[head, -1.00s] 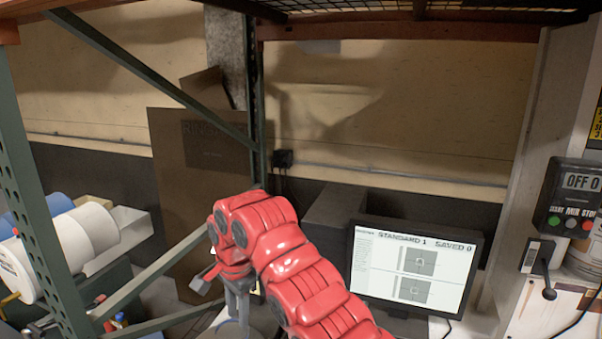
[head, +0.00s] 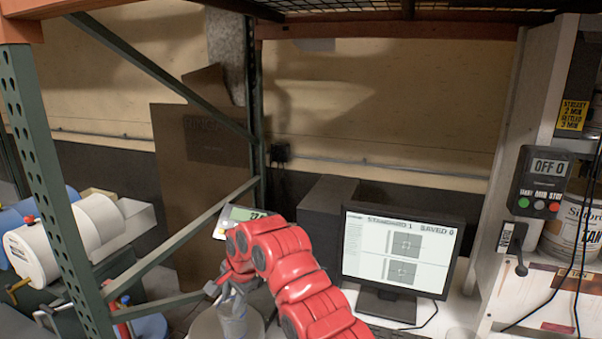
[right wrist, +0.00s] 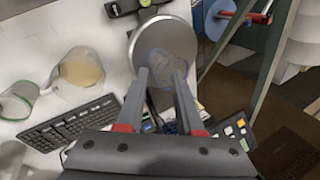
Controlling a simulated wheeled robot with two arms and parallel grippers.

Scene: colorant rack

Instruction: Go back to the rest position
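My right gripper (head: 232,312) reaches down over a round scale pan (head: 205,328) at the lower middle of the head view. In the right wrist view its two fingers (right wrist: 162,74) stand apart, so it looks open. A clear, cup-like thing (right wrist: 165,68) shows between and beyond the fingertips, over the grey pan (right wrist: 180,32). I cannot tell whether the fingers touch it. The scale's lit display (head: 245,213) shows just behind my right wrist. My left gripper is not in view.
A monitor (head: 400,250) stands right of my arm. A keyboard (right wrist: 72,122) and a container with beige contents (right wrist: 80,70) lie left of the pan in the wrist view. A green rack post (head: 50,180) rises at left, a mixer control box (head: 543,182) at right.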

